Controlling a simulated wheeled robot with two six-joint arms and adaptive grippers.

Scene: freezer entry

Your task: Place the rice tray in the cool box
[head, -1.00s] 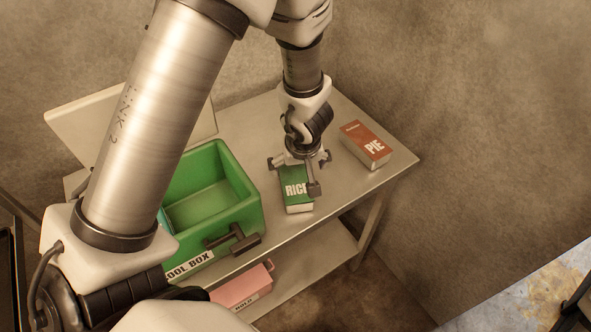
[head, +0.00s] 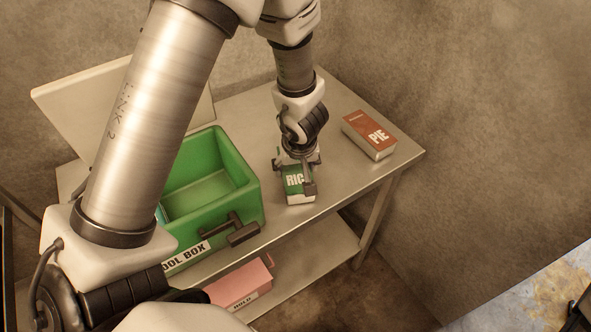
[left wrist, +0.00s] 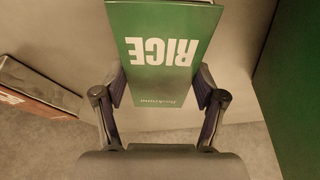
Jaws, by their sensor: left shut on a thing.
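The rice tray (head: 294,182) is a green and white box lettered RICE on the steel table, right of the cool box. My left gripper (head: 297,175) is over it from above, shut on its two sides. In the left wrist view the rice tray (left wrist: 160,50) lies between both fingers of the left gripper (left wrist: 160,95). I cannot tell if it is lifted off the table. The green cool box (head: 240,198) is open at the top, its lid swung back; my arm covers its left part. My right gripper is not in view.
A red-brown pie box (head: 370,136) lies at the table's right end. A pink box (head: 242,285) labelled HOLD sits on the lower shelf (head: 310,262). Walls stand behind and right of the table (head: 345,108). The cool box has a dark latch handle in front.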

